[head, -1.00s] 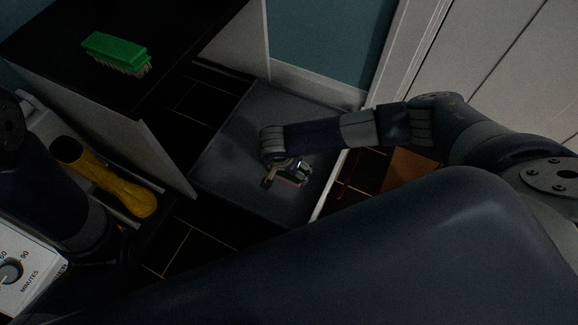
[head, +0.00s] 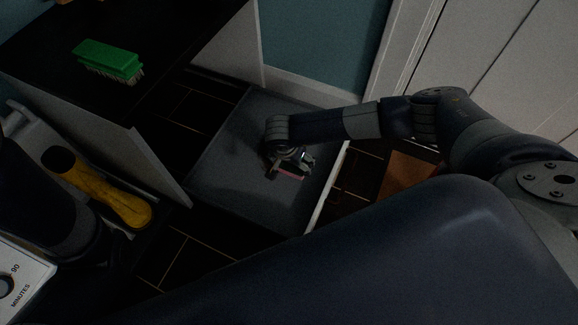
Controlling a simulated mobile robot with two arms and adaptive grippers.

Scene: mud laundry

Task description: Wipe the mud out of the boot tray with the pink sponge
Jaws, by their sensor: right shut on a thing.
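The grey boot tray (head: 272,212) lies on the dark floor in the middle of the head view. A darker smear of mud (head: 238,152) shows on its left part. My right gripper (head: 289,171) is over the tray and shut on the pink sponge (head: 291,174). Only a thin strip of the sponge shows below the fingers. I cannot tell whether the sponge touches the tray floor. My left arm is at the left edge, and its gripper is out of view.
A green brush (head: 107,58) lies on the black counter (head: 40,48) at upper left. A yellow boot (head: 110,193) lies left of the tray. A white timer dial (head: 22,277) is at lower left. A brown mat (head: 408,174) lies right of the tray.

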